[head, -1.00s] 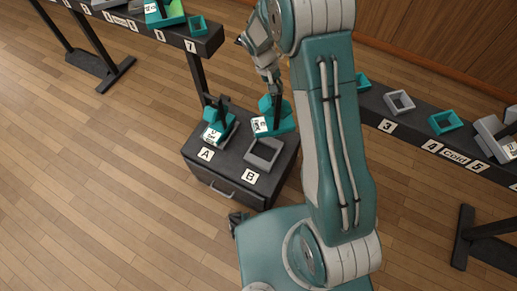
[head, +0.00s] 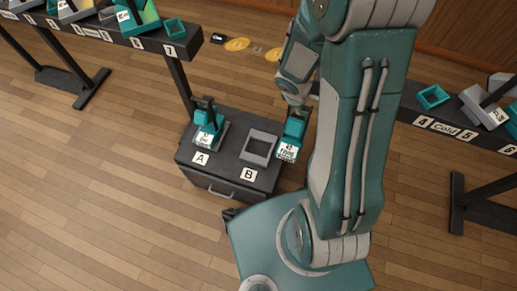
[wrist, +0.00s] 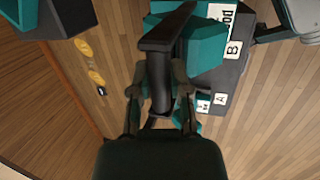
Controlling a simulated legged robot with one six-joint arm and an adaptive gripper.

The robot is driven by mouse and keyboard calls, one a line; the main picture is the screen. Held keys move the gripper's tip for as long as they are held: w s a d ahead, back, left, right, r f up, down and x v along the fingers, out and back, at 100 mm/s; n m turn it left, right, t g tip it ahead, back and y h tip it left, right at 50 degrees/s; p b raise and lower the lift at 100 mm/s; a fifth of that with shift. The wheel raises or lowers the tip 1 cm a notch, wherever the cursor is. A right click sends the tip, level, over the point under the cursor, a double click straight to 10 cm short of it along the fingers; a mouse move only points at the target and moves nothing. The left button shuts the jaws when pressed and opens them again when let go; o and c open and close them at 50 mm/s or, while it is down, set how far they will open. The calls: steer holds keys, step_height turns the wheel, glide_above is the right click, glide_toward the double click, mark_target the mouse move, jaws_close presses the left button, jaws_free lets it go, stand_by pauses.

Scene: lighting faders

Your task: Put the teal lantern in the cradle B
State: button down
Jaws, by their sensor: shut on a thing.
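The teal lantern (head: 294,128) has a dark handle and a white label. It hangs from my gripper (head: 298,101), just right of cradle B (head: 261,142). In the wrist view, my gripper (wrist: 159,92) is shut on the dark handle, and the lantern's teal body (wrist: 205,45) shows beyond it. Cradle B is an empty grey square frame on the dark cabinet, behind its B tag. In the wrist view the lantern seems to hide most of cradle B.
Another teal lantern (head: 206,121) stands in cradle A, left of B, on the dark cabinet (head: 228,178). A rail with several cradles and lanterns (head: 140,40) runs at upper left. Another rail (head: 452,127) runs at right. The floor (head: 90,190) at left is clear.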

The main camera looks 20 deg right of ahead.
steer(key=shift+s+a, duration=0.25)
steer(key=shift+s, duration=0.15)
steer(key=w+a+f, duration=0.8)
steer(key=a+f, duration=0.2)
steer(key=f, duration=0.3)
steer(key=shift+w+a, duration=0.15)
steer(key=shift+w, duration=0.2)
steer(key=c, duration=0.6)
jaws_free()
steer(key=shift+f, duration=0.15)
